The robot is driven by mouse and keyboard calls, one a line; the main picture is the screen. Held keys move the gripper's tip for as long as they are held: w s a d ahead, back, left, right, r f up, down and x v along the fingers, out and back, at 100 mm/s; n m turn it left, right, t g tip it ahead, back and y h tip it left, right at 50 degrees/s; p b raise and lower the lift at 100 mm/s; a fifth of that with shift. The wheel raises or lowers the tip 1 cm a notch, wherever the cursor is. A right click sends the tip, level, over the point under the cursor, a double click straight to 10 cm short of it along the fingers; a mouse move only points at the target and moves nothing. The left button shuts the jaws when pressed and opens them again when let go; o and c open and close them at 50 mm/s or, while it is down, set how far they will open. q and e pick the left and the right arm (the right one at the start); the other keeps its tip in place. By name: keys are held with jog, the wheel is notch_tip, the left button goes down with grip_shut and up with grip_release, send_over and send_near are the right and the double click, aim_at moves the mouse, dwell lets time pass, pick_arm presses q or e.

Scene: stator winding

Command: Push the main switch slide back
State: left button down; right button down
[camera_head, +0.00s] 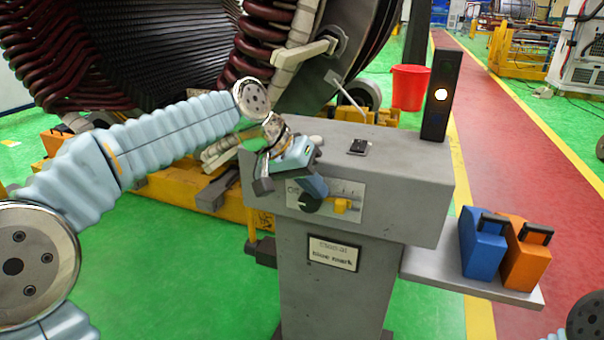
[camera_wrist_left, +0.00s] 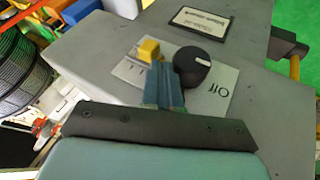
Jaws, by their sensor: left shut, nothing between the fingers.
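The control panel plate (camera_head: 350,190) is on the front face of a grey console. It carries a yellow slide block (camera_head: 342,206) and a round black knob (camera_head: 311,203). In the left wrist view the yellow slide (camera_wrist_left: 149,50) is just beyond and left of my fingertips, and the black knob (camera_wrist_left: 192,65) with a white pointer line is close on their right. "Off" is printed on the plate (camera_wrist_left: 222,88). My left gripper (camera_head: 315,188) is shut and empty at the plate; it also shows in the left wrist view (camera_wrist_left: 160,68). Whether it touches the slide or knob cannot be told.
The grey console (camera_head: 420,185) has a black post with a lit lamp (camera_head: 440,94) and a small black device (camera_head: 358,147) on top. A side shelf (camera_head: 475,282) holds blue (camera_head: 482,245) and orange (camera_head: 525,255) boxes. A large wound stator (camera_head: 150,50) stands behind.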

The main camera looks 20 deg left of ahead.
aim_at(340, 202)
pick_arm(q)
jog(key=shift+x, duration=1)
jog(key=shift+d, duration=0.1)
jog(key=shift+s+d, duration=0.1)
jog(key=shift+d, duration=0.95)
pick_arm(e)
jog(key=shift+a+r, duration=0.1)
jog(key=shift+r, duration=0.05)
pick_arm(q)
jog(key=shift+r, duration=0.1)
